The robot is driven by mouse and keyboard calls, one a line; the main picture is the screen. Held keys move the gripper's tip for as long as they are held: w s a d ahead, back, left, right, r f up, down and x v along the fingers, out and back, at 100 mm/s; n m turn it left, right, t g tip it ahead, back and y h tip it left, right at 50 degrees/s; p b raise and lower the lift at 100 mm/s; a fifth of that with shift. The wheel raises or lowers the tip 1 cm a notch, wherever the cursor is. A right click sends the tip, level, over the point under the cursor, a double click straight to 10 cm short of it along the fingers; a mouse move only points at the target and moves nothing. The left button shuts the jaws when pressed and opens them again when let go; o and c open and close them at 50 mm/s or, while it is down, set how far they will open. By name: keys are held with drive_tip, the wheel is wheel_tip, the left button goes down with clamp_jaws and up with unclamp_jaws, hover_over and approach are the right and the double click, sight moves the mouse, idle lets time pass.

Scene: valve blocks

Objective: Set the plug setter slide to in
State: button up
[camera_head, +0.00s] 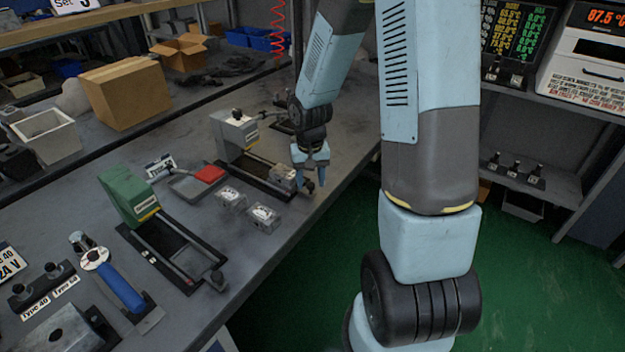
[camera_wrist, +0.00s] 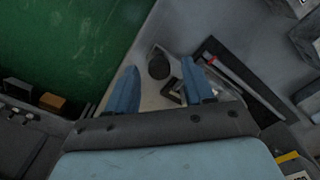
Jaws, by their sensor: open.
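A grey bench device (camera_head: 235,132) with a dark rail running toward the bench's front edge stands at the middle of the head view. A grey slide block (camera_head: 284,177) sits near the front end of that rail, with a dark knob (camera_wrist: 158,63) seen in the wrist view. My gripper (camera_head: 312,176) is open, pointing down at this front end. In the wrist view the knob lies between and beyond the two blue fingers (camera_wrist: 160,88); contact cannot be told. The lettering on the device is too small to read.
A green device (camera_head: 128,192) with its own rail stands at left. Two small metal blocks (camera_head: 264,218) and a tray with a red item (camera_head: 208,173) lie between the devices. A blue-handled tool (camera_head: 122,288) lies front left. The green floor (camera_head: 300,285) is clear.

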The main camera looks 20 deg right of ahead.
drive_tip(key=shift+f, duration=0.25)
drive_tip(key=shift+c, duration=0.3)
clamp_jaws()
